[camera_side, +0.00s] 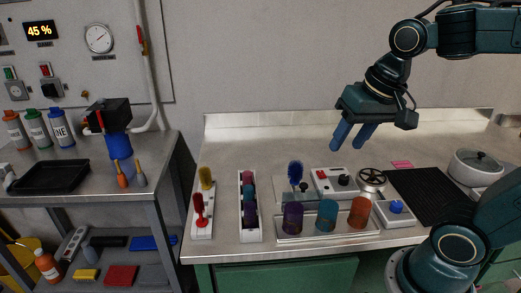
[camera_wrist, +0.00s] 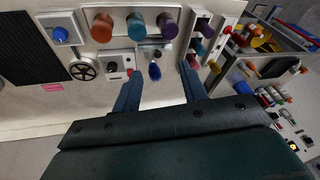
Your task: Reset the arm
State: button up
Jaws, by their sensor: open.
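My gripper (camera_side: 354,135) is open and empty, held in the air above the back part of the bench (camera_side: 260,143). Its two blue fingers point down, and they also show in the wrist view (camera_wrist: 161,92) with clear space between them. Below and in front of it are a blue oval item (camera_side: 295,172) on a stand, a white box with a red switch and black knob (camera_side: 335,182), and a metal handwheel (camera_side: 371,178). The fingers touch none of these.
Purple, teal and orange cups (camera_side: 327,215) stand in a tray near the front edge. Two white racks (camera_side: 249,222) hold coloured items at left. A black mat (camera_side: 430,195) and a lidded pot (camera_side: 475,166) lie at right. The back of the bench is mostly clear.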

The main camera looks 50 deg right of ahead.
jog(key=shift+s+a+f+n+t, duration=0.2)
jog(key=shift+s+n+t, duration=0.1)
jog(key=shift+s+n, duration=0.6)
jog(key=shift+s+a+f+n+t, duration=0.1)
jog(key=shift+s+a+n+t, duration=0.2)
jog(key=shift+s+n, duration=0.6)
jog(key=shift+s+a+f+n+t, duration=0.15)
jog(key=shift+s+n+t, duration=0.15)
jog(key=shift+s+n, duration=0.6)
